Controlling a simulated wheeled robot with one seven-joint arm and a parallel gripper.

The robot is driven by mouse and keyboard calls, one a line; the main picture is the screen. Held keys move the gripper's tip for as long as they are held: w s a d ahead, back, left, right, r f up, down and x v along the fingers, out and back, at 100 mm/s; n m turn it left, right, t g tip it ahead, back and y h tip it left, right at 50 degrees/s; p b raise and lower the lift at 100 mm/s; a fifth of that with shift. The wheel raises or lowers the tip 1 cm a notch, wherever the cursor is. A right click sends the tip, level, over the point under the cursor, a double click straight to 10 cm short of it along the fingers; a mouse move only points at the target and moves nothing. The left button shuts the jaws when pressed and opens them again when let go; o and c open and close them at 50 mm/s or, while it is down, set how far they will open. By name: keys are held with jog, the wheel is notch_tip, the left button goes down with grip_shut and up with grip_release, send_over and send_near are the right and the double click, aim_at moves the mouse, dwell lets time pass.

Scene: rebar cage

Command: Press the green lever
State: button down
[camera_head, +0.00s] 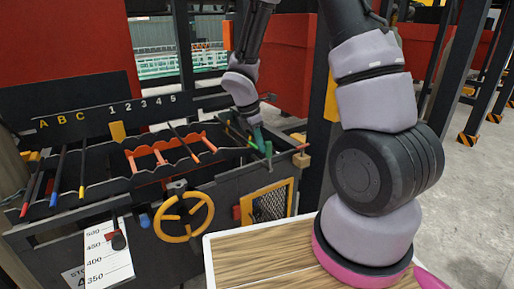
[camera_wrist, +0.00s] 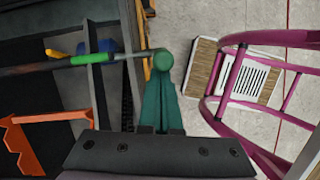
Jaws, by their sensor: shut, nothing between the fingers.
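The green lever (camera_wrist: 95,59) crosses the upper left of the wrist view as a thin rod with a bright green sleeve. In the head view a green piece (camera_head: 268,148) shows at the right end of the black lever console. My gripper (camera_wrist: 160,90), with teal fingers, is shut and empty. In the head view it (camera_head: 257,137) is at the console's right end, close beside the green piece. I cannot tell whether they touch.
The console carries a yellow handwheel (camera_head: 185,217), an orange toothed rack (camera_head: 170,152) and several other levers on the left. A yellow-framed mesh panel (camera_head: 270,202) is on its front. A wooden-topped surface (camera_head: 260,258) is near my base. Open floor lies to the right.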

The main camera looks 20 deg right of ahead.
jog(key=shift+w+d+r+g+y, duration=0.15)
jog(key=shift+w+d+y, duration=0.05)
jog(key=shift+d+y, duration=0.45)
jog(key=shift+w+d+r+g+y, duration=0.1)
jog(key=shift+w+d+g+y, duration=0.1)
jog(key=shift+d+y, duration=0.4)
jog(key=w+d+f+g+y, duration=0.2)
jog(key=d+y, duration=0.4)
jog(key=d, duration=0.3)
notch_tip(320, 180, down, 2)
jog(key=shift+w+d+f, duration=0.1)
jog(key=shift+w+d, duration=0.15)
jog(key=shift+w, duration=0.2)
jog(key=shift+s+d+f, duration=0.1)
jog(key=shift+d+f, duration=0.05)
jog(key=shift+f, duration=0.05)
dwell(0.4)
notch_tip(320, 180, up, 11)
jog(key=shift+w+a, duration=0.2)
jog(key=shift+a, duration=0.15)
